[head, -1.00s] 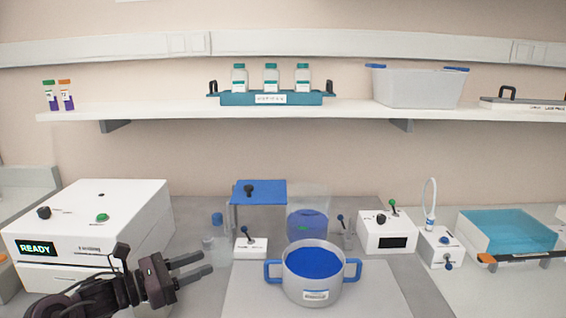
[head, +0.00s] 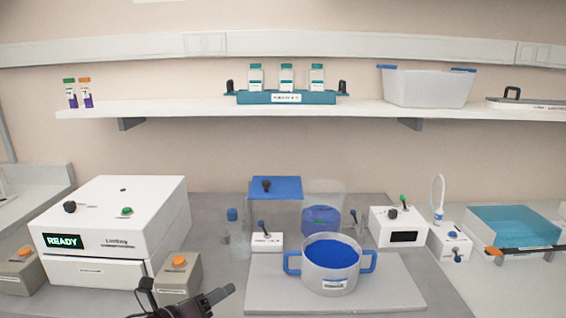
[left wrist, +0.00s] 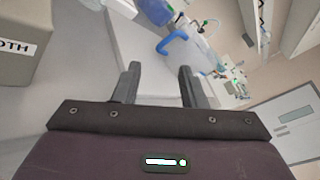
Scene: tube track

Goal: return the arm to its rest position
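My left gripper (head: 218,296) is low in the head view, in front of the white machine and left of the grey mat. In the left wrist view its two fingers (left wrist: 160,82) stand apart with nothing between them. The pot with blue contents and blue handles (head: 331,280) stands on the mat to the right of the gripper, apart from it. A blue handle (left wrist: 175,42) also shows beyond the fingers in the left wrist view. My right gripper is in neither view.
A grey box with an orange button (head: 178,278) stands just behind my left arm. The white machine (head: 115,220) reading READY is behind it.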

